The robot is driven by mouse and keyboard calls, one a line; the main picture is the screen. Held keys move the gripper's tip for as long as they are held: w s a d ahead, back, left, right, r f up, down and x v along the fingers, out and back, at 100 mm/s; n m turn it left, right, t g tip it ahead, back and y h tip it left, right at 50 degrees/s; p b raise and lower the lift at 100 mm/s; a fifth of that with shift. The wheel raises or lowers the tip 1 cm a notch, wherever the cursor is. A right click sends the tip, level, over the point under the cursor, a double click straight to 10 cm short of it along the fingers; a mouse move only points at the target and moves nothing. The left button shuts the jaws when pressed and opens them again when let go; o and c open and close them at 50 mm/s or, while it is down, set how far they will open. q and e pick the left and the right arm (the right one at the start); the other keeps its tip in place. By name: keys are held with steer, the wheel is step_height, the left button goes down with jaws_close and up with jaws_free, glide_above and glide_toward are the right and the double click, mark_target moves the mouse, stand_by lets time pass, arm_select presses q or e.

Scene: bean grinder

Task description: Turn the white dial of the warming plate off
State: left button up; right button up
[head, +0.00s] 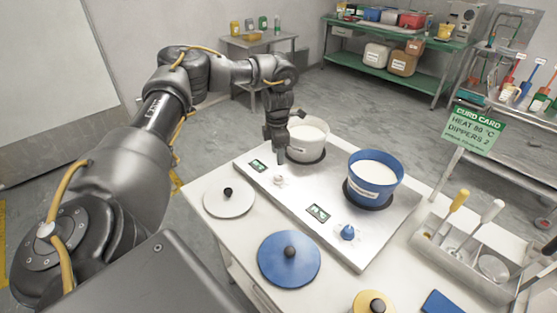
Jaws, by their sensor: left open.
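The warming plate (290,205) is a flat, pale metal unit on the table. Its white dial (279,180) is a small knob at the left, near a small green display (257,165). A blue dial (347,232) sits at the front right by a second display (318,213). A white pot (308,141) and a blue pot (374,178), both with white contents, stand on the plate. My left gripper (280,157) points down, open, just above and behind the white dial. Whether it touches the dial is hard to tell. My right gripper is not in view.
A white lid (229,199), a blue lid (289,262) and a yellow lid (373,303) lie along the table's front. A green card sign (474,130) stands at the right, by a grey tray (467,262) with ladles. The white pot is close to my left gripper.

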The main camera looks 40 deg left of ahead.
mark_target(277, 175)
arm_select(q)
step_height(277, 175, down, 10)
steer(key=shift+r+p, duration=0.1)
steer(key=shift+p, duration=0.75)
steer(key=c, duration=1)
